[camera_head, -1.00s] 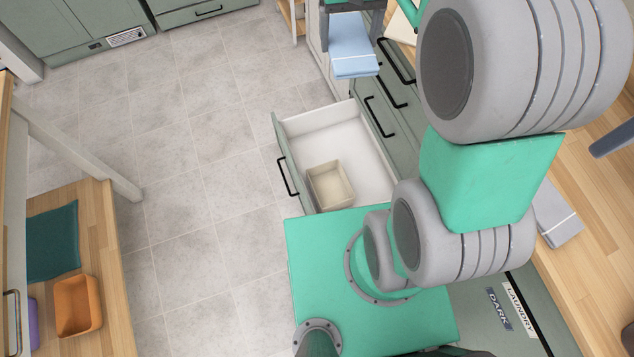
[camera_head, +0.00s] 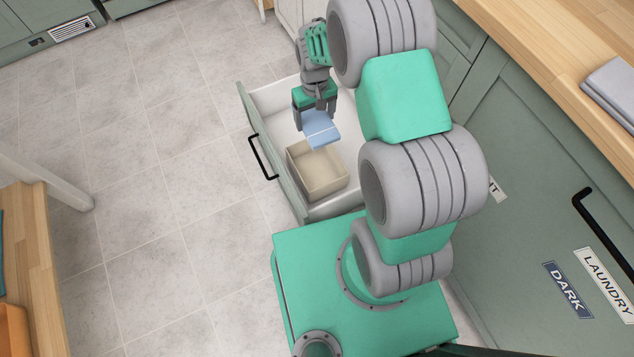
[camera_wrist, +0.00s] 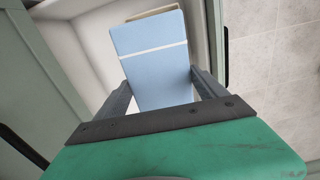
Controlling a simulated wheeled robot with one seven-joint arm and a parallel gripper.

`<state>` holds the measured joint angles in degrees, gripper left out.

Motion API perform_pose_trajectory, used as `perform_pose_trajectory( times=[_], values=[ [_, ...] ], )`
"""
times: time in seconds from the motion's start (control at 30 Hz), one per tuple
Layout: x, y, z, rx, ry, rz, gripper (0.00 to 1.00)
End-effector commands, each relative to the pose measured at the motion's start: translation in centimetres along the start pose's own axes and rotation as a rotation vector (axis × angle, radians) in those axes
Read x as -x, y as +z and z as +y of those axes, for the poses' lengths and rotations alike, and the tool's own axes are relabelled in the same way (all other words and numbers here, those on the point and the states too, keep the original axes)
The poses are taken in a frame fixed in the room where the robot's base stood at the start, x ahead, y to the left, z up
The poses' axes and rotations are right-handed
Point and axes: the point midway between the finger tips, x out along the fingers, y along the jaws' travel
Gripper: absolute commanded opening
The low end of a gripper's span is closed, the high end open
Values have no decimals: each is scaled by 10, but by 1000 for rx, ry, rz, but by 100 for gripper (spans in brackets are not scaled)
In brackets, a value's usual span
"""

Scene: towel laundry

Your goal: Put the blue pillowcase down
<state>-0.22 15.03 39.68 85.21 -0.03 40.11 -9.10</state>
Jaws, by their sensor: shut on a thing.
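The folded blue pillowcase (camera_head: 321,131) has a thin white stripe across it. My gripper (camera_head: 315,117) is shut on it and holds it over the open drawer (camera_head: 283,97), at the back edge of a beige box (camera_head: 319,172) that stands in the drawer. In the wrist view the pillowcase (camera_wrist: 151,62) sticks out between the two fingers and hides most of the box. The box looks empty in the part that shows. I cannot tell the height of the pillowcase above the drawer floor.
The white drawer has a green front with a black handle (camera_head: 263,157). A wooden counter (camera_head: 530,40) with a grey folded cloth (camera_head: 613,88) is at the right. Cabinet doors below carry "LAUNDRY" and "DARK" labels (camera_head: 567,289). The tiled floor (camera_head: 150,150) at left is clear.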

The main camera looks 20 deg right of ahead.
Motion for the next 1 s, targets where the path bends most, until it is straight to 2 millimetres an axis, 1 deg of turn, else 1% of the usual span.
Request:
perform_pose_trajectory(
  times=[0.03,0.1,0.2,0.37,0.43,0.47,0.6,0.73,0.8,0.93,1.0],
  values=[
    [-45,4,0,7,-1,-3,37],
    [-77,8,-1,16,-1,-2,37],
    [-108,12,-2,26,0,-1,37],
    [-130,16,-2,34,0,1,37],
    [-144,16,-2,34,0,-1,37],
    [-152,17,-2,34,-1,-2,37],
    [-197,17,-3,34,-1,-3,37],
    [-235,17,-2,34,-1,-2,37],
    [-249,16,-2,34,0,0,37],
    [-261,16,-2,34,0,1,37],
    [-272,17,-3,34,0,-1,37]
  ],
)
